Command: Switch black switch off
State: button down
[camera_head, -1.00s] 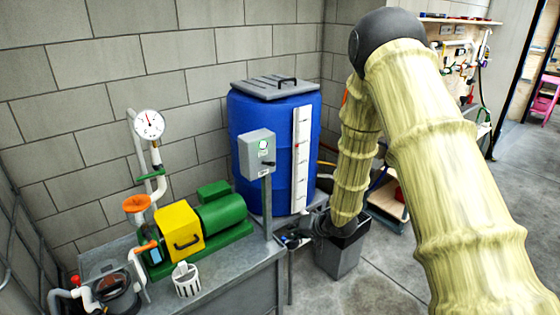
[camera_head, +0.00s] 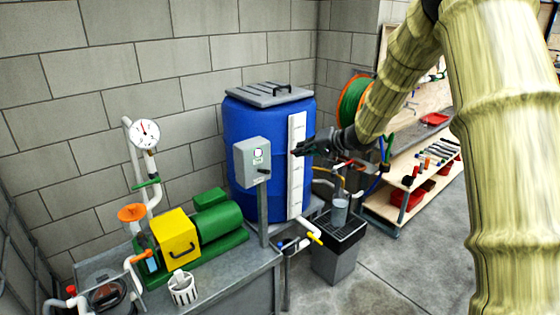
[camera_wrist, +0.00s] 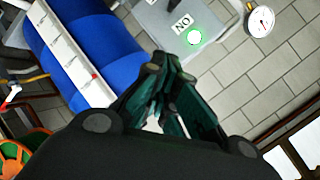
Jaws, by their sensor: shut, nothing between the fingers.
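A grey control box (camera_head: 251,162) stands on a post in front of the blue barrel. A small black switch (camera_head: 264,170) sticks out low on its front, below a round light.
The blue barrel (camera_head: 240,120) with a white gauge strip stands just behind. A yellow and green pump (camera_head: 180,238) sits on the grey bench to the left. A bin (camera_head: 338,258) and a wooden shelf (camera_head: 420,180) are to the right.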

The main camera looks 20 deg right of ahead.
aim_at(263, 171)
jog(key=p+x, duration=0.1)
jog(key=x, duration=0.9)
jog(key=shift+s+a+f, duration=0.1)
jog(key=shift+a+f, duration=0.05)
jog(key=shift+a, duration=0.05)
jog(key=shift+s+a+f+p, duration=0.2)
jog(key=shift+s+a+f, duration=0.25)
jog(key=shift+a, duration=0.15)
jog(key=shift+s+a+f+p, duration=0.2)
jog(key=shift+s+a+f, duration=0.25)
jog(key=shift+a, duration=0.2)
jog(key=shift+a+f, duration=0.1)
jog(key=shift+f, duration=0.05)
